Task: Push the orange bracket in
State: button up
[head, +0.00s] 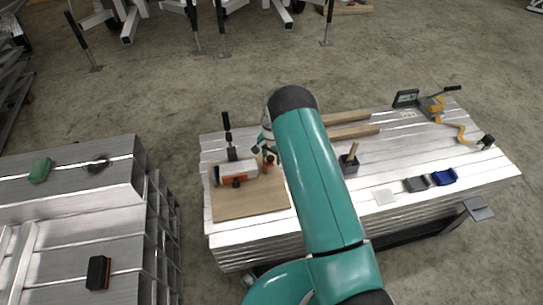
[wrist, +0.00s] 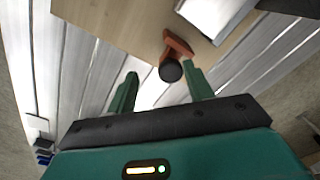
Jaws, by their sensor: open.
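An orange bracket (wrist: 179,43) with a round black knob shows in the wrist view, close to the end of a silver block (wrist: 208,14) and near the edge of the wooden board (wrist: 120,18). In the head view an orange piece (head: 269,159) is at the right end of the silver block, and another orange piece with a dark part (head: 237,181) is at its front. I cannot tell how firmly the bracket sits against the block. My gripper (wrist: 161,77) is open and empty, its fingertips just short of the knob. In the head view my arm partly hides it.
A black-handled clamp (head: 228,135) stands behind the block. Wooden bars (head: 345,117), a dark holder (head: 349,162), a blue piece (head: 444,177) and a yellow crank tool (head: 432,105) sit on the aluminium stack. A second stack (head: 70,205) is at left, with a floor gap between.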

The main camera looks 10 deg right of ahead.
aim_at(270, 156)
jog(key=w+f, duration=0.2)
jog(key=f, duration=0.1)
jog(key=shift+w+a, duration=0.1)
jog(key=shift+w, duration=0.25)
jog(key=c, duration=0.4)
jog(key=shift+s+r, duration=0.1)
jog(key=shift+r, duration=0.2)
jog(key=c, duration=0.4)
jog(key=shift+s+r, duration=0.7)
grip_shut()
jog(key=shift+w+f, duration=0.25)
jog(key=shift+f, duration=0.05)
jog(key=shift+f, duration=0.1)
